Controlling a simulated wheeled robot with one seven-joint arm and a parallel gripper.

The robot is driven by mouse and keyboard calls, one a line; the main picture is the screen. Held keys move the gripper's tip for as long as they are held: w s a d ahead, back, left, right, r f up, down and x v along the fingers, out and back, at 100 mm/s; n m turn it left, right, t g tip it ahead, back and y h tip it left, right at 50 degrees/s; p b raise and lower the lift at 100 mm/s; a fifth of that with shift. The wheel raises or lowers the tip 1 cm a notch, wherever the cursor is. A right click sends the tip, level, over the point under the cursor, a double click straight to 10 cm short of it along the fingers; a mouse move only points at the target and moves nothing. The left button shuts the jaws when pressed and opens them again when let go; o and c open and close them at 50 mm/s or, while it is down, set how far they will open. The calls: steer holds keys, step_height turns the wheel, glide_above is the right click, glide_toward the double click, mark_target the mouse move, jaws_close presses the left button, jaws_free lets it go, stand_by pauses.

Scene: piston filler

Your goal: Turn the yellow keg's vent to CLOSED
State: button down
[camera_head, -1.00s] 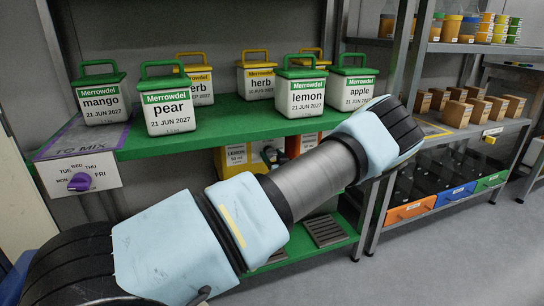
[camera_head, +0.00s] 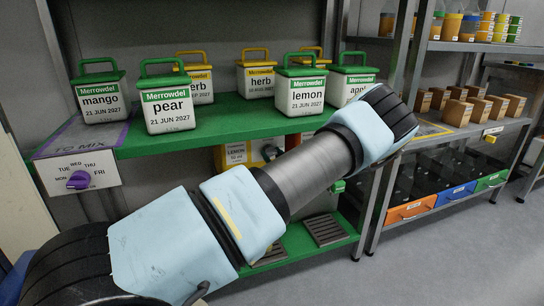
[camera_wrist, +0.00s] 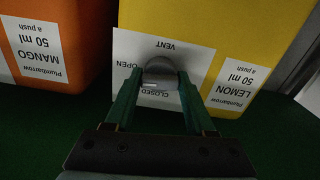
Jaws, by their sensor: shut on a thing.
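The yellow keg (camera_wrist: 240,40) fills the upper right of the wrist view, upside down, with a "LEMON 50 ml" label. Its white vent plate (camera_wrist: 190,55) reads VENT, OPEN and CLOSED. A grey vent knob (camera_wrist: 160,71) stands on the plate, near the word CLOSED. My gripper (camera_wrist: 160,88) has its green fingers on both sides of the knob and is shut on it. Which mark the knob points to, I cannot tell.
An orange mango keg (camera_wrist: 60,50) stands to the left of the yellow keg in the wrist view. A drip grate (camera_head: 325,230) lies below.

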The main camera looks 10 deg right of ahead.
steer(key=n+b, duration=0.2)
steer(key=n, duration=0.2)
steer(key=shift+f+b, duration=0.15)
steer(key=shift+b, duration=0.15)
steer(key=n+b, duration=0.3)
steer(key=n, duration=0.1)
steer(key=shift+f+n+b, duration=0.1)
steer(key=shift+n+b, duration=0.3)
steer(key=n+b, duration=0.5)
steer(key=shift+b, duration=0.3)
steer(key=n+b, duration=0.2)
steer(key=b, duration=0.1)
steer(key=shift+n, duration=0.4)
steer(key=shift+r, duration=0.2)
steer(key=shift+c, duration=1.2)
jaws_free()
steer(key=shift+s, duration=0.1)
steer(key=s+d+p, duration=0.1)
steer(key=s+p, duration=0.1)
steer(key=s, duration=0.8)
steer(key=shift+s+d, duration=0.2)
steer(key=shift+s, duration=0.1)
